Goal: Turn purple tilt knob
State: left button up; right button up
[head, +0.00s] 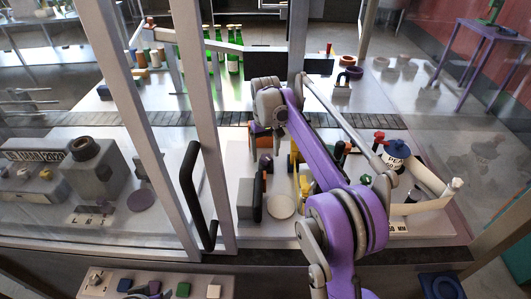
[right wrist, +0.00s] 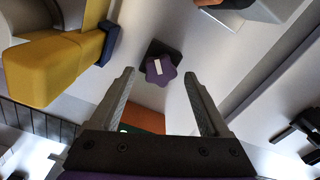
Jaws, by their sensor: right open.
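The purple tilt knob (right wrist: 160,69) shows in the right wrist view as a lobed knob with a white mark, on a dark square base. My right gripper (right wrist: 159,74) is open, with its two grey fingers apart. The knob appears between and just beyond the fingertips; I cannot tell the exact gap, and no finger visibly touches it. In the head view my purple right arm reaches over the machine and its wrist hides much of the spot below.
A yellow block-shaped part (right wrist: 55,65) stands left of the knob in the right wrist view. In the head view, a black handle (head: 190,185) and upright frame posts stand left of the arm. A white round plate (head: 281,206) and green bottles (head: 232,63) also show.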

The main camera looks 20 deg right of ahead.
aim_at(265, 156)
pick_arm(q)
jog(key=shift+w+r+p, duration=0.35)
jog(key=shift+r, duration=0.25)
jog(key=shift+w+r+p, duration=0.35)
jog(key=shift+r, duration=0.2)
pick_arm(e)
notch_tip(265, 156, up, 10)
jog(key=shift+r, duration=0.15)
